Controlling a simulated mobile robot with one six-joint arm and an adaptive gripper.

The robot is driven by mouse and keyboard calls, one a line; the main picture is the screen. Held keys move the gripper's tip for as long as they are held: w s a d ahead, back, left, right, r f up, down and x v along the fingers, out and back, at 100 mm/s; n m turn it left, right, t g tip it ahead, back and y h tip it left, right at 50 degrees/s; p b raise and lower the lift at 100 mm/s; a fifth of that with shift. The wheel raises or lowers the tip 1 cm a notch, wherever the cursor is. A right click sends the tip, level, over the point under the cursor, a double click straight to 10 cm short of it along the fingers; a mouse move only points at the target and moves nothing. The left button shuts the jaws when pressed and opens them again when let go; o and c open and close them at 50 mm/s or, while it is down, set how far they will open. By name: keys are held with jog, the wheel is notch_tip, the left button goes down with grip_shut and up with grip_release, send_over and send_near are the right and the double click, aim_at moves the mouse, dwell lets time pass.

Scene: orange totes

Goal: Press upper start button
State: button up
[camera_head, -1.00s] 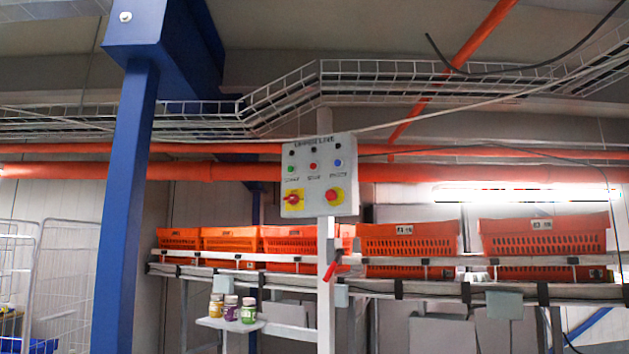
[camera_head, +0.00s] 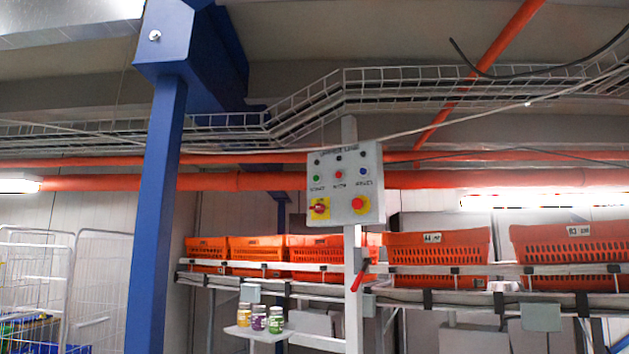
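A light grey control box (camera_head: 345,184) is mounted on a white post, ahead of me and right of the middle. Its upper row has a green button (camera_head: 315,178) at left, a red button (camera_head: 339,174) in the middle and a blue button (camera_head: 363,171) at right. Small black dots sit above them. The labels under the buttons are too small to read surely. My gripper is not in view.
A blue column (camera_head: 157,220) stands left of the box. Orange totes (camera_head: 437,251) line a rack behind it. A small shelf (camera_head: 258,332) with several jars is below left. A red handle (camera_head: 359,277) sits on the post (camera_head: 353,310). Wire cages (camera_head: 40,290) stand far left.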

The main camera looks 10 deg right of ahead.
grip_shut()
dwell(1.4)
